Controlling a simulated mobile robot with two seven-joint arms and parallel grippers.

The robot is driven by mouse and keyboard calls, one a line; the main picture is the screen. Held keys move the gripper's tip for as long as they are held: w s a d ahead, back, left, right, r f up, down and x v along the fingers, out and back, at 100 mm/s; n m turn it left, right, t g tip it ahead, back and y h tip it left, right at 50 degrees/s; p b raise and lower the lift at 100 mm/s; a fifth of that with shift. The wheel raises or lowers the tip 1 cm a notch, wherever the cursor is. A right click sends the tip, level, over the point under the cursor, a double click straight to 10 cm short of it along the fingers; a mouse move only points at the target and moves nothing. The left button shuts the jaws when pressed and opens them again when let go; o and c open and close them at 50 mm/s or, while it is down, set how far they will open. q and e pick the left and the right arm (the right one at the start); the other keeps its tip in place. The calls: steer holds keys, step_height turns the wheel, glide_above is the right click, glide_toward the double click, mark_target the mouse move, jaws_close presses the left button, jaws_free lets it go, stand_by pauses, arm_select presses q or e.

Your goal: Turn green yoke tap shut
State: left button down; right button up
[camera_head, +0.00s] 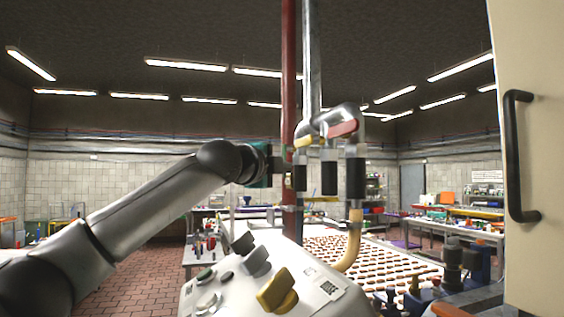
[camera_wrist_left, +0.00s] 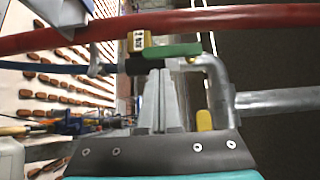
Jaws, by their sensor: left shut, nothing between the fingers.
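The green tap handle (camera_wrist_left: 172,51) lies across the middle of the left wrist view, beside a yellow tag with dark print (camera_wrist_left: 139,41). In the head view the arm and gripper largely hide it. My left gripper (camera_wrist_left: 160,76) is shut and empty. Its fingertips are right at the green handle; I cannot tell whether they touch it. In the head view the left gripper (camera_head: 289,177) is at the pipes, small and partly hidden. A yellow handle (camera_wrist_left: 204,120) is just right of the fingers in the wrist view. My right gripper is not in view.
A red pipe (camera_head: 288,70) and a grey pipe (camera_head: 312,60) come down beside the taps. Below stand a control panel with a yellow knob (camera_head: 276,290) and a belt of brown biscuits (camera_head: 380,268). A cream cabinet door (camera_head: 545,150) fills the right edge.

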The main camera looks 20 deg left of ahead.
arm_select(q)
steer(key=shift+w+a, duration=0.25)
steer(key=shift+w, duration=0.2)
